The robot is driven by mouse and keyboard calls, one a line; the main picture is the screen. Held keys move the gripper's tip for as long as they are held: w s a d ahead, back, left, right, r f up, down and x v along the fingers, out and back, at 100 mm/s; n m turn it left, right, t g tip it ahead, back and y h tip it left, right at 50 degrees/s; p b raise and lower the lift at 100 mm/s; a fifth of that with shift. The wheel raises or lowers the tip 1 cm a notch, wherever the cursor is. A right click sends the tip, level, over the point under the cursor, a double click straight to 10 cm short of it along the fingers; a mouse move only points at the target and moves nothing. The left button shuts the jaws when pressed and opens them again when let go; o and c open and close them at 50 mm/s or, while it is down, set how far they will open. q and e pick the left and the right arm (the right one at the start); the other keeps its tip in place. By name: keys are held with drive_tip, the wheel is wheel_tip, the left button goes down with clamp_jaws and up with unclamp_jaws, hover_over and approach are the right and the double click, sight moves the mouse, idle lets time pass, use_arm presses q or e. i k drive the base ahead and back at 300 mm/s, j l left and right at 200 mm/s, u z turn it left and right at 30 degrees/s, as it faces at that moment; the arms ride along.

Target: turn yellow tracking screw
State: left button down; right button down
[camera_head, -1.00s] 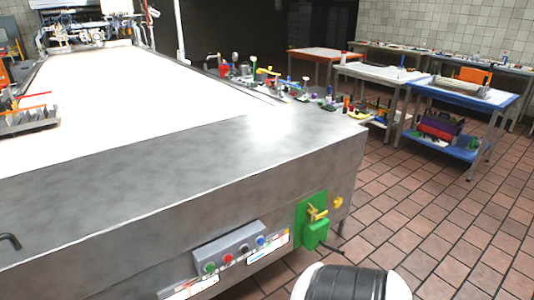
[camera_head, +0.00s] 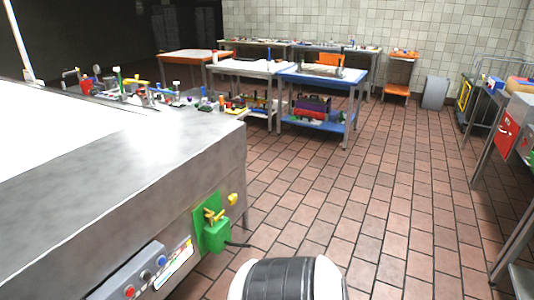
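A small yellow knob (camera_head: 233,199) sticks out of the side of the steel machine (camera_head: 120,190), near its right-hand corner. It looks like the yellow tracking screw, but it is too small to make out in detail. Just left of it and lower is a green box (camera_head: 216,235) on a green plate, with a yellow handle (camera_head: 213,215) on its front. A white and black rounded part of my own arm shows at the bottom edge, below and apart from the knob. Neither of my grippers is in view.
A control box with buttons (camera_head: 146,262) is on the machine's side, left of the green box. A blue table (camera_head: 322,77) and other worktables stand behind. A red-fronted unit (camera_head: 507,132) is at the right. The tiled floor (camera_head: 375,200) between is clear.

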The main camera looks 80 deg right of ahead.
sight(233, 199)
drive_tip(key=z, duration=2.25)
drive_tip(key=i+l+u, duration=0.15)
drive_tip(key=u, duration=0.35)
drive_tip(key=i+l+u, duration=0.1)
drive_tip(key=l+u, duration=0.2)
drive_tip(key=u, duration=0.2)
drive_tip(key=i+l+u, duration=0.15)
drive_tip(key=l+u, duration=0.2)
drive_tip(key=l, duration=0.9)
drive_tip(key=l+u, duration=0.35)
drive_tip(key=l, duration=0.95)
